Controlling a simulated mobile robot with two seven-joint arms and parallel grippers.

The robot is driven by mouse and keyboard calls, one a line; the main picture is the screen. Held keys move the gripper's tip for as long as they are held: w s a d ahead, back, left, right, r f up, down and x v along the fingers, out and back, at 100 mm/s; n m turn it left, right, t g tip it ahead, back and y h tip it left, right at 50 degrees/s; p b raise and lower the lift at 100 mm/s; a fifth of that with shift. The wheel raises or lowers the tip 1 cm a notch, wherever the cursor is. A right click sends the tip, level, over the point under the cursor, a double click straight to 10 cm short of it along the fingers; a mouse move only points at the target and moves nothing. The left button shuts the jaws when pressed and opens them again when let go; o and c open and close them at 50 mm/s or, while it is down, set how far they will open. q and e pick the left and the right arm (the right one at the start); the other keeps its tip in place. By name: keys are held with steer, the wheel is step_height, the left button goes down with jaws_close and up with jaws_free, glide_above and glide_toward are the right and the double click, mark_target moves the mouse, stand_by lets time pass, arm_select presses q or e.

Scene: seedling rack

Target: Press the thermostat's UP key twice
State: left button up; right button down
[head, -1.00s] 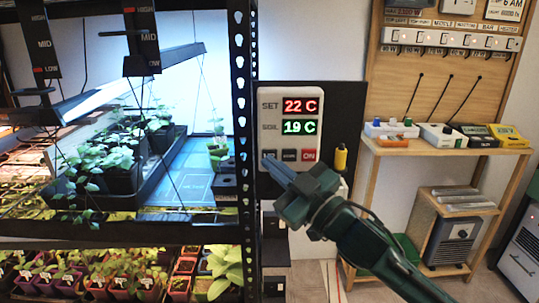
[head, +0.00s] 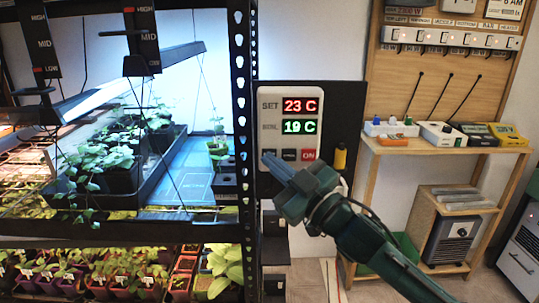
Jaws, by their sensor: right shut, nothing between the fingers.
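The white thermostat (head: 270,121) is fixed on a dark panel beside the rack. Its red SET display (head: 301,105) reads 23 C and its green SOIL display (head: 300,127) reads 19 C. Below them is a row of keys: a dark key (head: 268,153) at the left, a dark middle key (head: 289,155) and a red ON key (head: 308,155). My right gripper (head: 268,159) is shut and empty, its tip at the lower edge of the left key and partly covering it. I cannot tell whether the tip touches the key. My left gripper is not in view.
A metal rack post (head: 241,120) stands close left of the thermostat, with plant trays beyond it. A yellow-topped bottle-like object (head: 340,157) is just right of the thermostat. A wooden shelf (head: 455,150) with small devices stands further right.

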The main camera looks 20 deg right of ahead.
steer(key=shift+s, duration=0.1)
stand_by(0.3)
steer(key=shift+s+a, duration=0.2)
steer(key=shift+s, duration=0.4)
steer(key=s, duration=0.2)
steer(key=s+a, duration=0.1)
steer(key=s, duration=0.1)
steer(key=shift+s+a, duration=0.2)
steer(key=shift+s, duration=0.2)
steer(key=shift+d, duration=0.1)
stand_by(2.3)
